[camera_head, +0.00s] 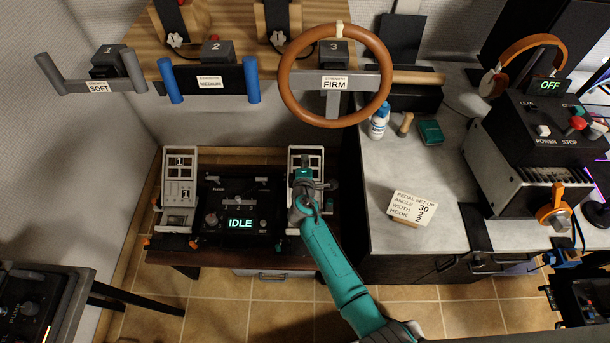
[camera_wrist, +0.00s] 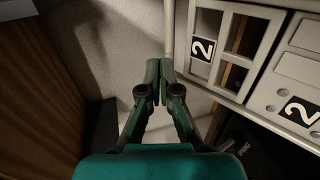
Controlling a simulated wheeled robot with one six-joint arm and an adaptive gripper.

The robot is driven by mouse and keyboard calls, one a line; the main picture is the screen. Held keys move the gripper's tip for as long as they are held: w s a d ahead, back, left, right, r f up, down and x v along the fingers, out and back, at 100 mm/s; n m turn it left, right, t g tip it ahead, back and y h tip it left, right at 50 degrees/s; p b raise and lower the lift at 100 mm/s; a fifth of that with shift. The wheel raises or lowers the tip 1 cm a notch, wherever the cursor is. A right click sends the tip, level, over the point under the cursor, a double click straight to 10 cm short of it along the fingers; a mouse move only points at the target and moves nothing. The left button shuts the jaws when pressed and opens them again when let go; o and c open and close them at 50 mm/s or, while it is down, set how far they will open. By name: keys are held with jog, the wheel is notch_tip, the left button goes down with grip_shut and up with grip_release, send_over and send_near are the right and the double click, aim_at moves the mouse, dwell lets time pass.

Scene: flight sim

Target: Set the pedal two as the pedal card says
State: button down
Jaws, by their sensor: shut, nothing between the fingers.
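The pedal card (camera_head: 411,208) stands on the grey worktop and reads ANGLE 30, WIDTH 2, HOOK 2. Pedal two (camera_head: 306,156) is the pale pedal at the right end of the pedal unit, partly hidden by my arm. It also shows in the wrist view (camera_wrist: 255,20), with a slotted plate and two black labels marked 2. My gripper (camera_wrist: 157,62) is shut and empty, to the left of pedal two's plate in that view. In the head view my gripper (camera_head: 306,181) is over the pedal's area, its fingertips hard to make out.
Pedal one (camera_head: 180,190) stands at the left end, with the control box (camera_head: 240,205) reading IDLE between the pedals. A steering wheel (camera_head: 335,75) marked FIRM hangs above. A bottle (camera_head: 379,121) and a black machine (camera_head: 535,125) reading OFF stand on the right worktop.

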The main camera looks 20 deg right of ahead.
jog(key=r+v, duration=0.1)
jog(key=v, duration=0.6)
jog(key=shift+s+r, duration=0.15)
jog(key=shift+s, duration=0.05)
jog(key=shift+a, duration=0.1)
